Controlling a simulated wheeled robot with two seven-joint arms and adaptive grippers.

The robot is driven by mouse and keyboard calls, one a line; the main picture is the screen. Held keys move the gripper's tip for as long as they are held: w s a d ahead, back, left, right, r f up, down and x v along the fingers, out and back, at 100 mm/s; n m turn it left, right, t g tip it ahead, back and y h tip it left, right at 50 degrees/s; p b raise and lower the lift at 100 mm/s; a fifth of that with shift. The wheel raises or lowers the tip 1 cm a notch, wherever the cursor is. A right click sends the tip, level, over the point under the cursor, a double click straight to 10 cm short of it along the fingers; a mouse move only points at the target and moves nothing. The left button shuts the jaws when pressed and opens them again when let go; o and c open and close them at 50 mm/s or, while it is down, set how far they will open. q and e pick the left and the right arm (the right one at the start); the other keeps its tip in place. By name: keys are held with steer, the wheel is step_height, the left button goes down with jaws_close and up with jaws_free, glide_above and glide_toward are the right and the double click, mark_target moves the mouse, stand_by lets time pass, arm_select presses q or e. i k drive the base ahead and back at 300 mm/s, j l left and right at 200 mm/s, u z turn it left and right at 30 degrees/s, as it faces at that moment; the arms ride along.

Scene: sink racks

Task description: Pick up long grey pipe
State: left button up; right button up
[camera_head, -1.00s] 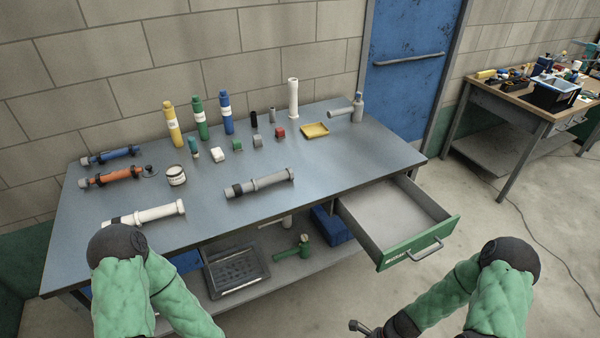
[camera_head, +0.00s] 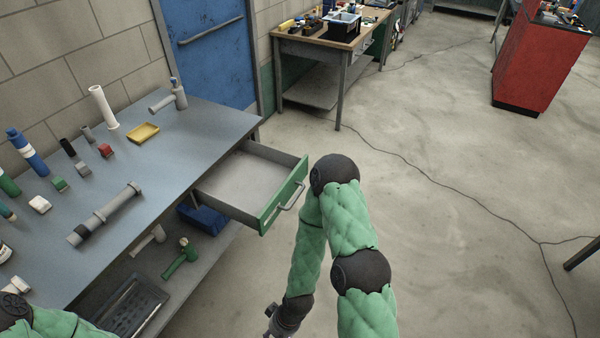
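The long grey pipe (camera_head: 112,208) lies on the blue-grey workbench top (camera_head: 190,150), slanting from lower left to upper right, with a dark band near its lower end. It is apart from both my arms. My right arm stands in front of the open drawer, bent downward. A small part of my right gripper (camera_head: 271,318) shows at the bottom edge; its fingers are not clear. Only the green upper part of my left arm shows at the lower left corner, and its gripper is out of view.
A drawer (camera_head: 300,190) stands open at the bench's right end. A white pipe (camera_head: 103,108), yellow tray (camera_head: 143,133), grey pipe fitting (camera_head: 170,98) and small blocks stand behind the long pipe. A green hammer (camera_head: 180,258) lies on the lower shelf. Open floor lies right.

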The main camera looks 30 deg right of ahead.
mark_target(99, 216)
steer(key=z, duration=0.95)
steer(key=u, duration=1.85)
steer(key=i+l+u, duration=0.1)
steer(key=l+u, duration=0.3)
steer(key=i+l+u, duration=0.1)
steer(key=l+u, duration=0.15)
steer(key=u, duration=0.15)
steer(key=l+u, duration=0.4)
